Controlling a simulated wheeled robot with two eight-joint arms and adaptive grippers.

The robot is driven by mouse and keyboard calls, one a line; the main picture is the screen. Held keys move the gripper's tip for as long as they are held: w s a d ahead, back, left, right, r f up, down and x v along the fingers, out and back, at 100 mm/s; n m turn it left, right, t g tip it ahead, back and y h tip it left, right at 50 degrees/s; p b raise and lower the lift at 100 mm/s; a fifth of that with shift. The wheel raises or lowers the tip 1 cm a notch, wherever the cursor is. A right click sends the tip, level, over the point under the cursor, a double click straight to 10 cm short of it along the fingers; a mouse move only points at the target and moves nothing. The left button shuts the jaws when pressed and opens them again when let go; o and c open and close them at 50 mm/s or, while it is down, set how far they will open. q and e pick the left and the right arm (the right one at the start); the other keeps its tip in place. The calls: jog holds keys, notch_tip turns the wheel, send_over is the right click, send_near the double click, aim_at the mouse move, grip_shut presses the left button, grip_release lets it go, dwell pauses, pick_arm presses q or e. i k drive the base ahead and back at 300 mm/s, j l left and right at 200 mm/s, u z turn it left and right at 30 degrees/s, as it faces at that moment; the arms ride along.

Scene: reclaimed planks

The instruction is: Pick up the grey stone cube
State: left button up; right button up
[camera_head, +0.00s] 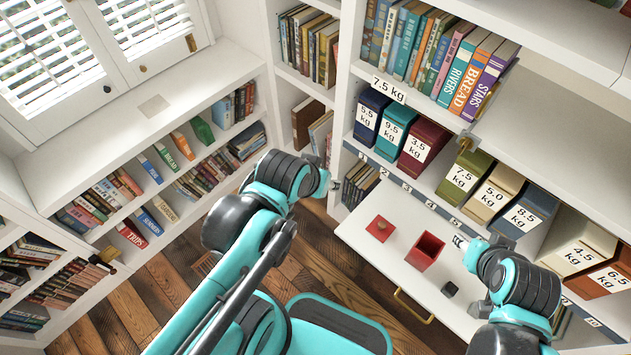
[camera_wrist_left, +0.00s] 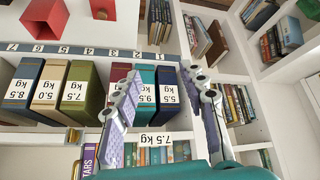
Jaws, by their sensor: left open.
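The grey stone cube (camera_head: 449,289) is a small dark block on the white pull-out shelf (camera_head: 375,262), to the right of an open red box (camera_head: 425,251). I cannot make it out in the left wrist view. My left gripper (camera_head: 324,177) is by the bookcase's left upright, well left of the cube. In the left wrist view its fingers (camera_wrist_left: 164,73) are spread with nothing between them. My right gripper (camera_head: 468,242) is above the shelf's right part, up and right of the cube; its fingers are too small to judge.
A red lid (camera_head: 380,228) lies left of the red box, which also shows in the left wrist view (camera_wrist_left: 45,18). Weight-labelled boxes, such as a dark red one (camera_head: 423,147), line the shelf behind. A brass handle (camera_head: 413,307) fronts the pull-out shelf. Wooden floor is open at lower left.

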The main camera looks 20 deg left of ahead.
aim_at(472, 310)
jog(key=z, duration=1.5)
jog(key=k+j+z, duration=0.2)
jog(key=j, duration=0.15)
jog(key=j+z, duration=0.25)
jog(key=k+j+z, duration=0.2)
jog(key=j, duration=0.2)
jog(key=k+j+z, duration=0.25)
jog(key=i+j, duration=0.1)
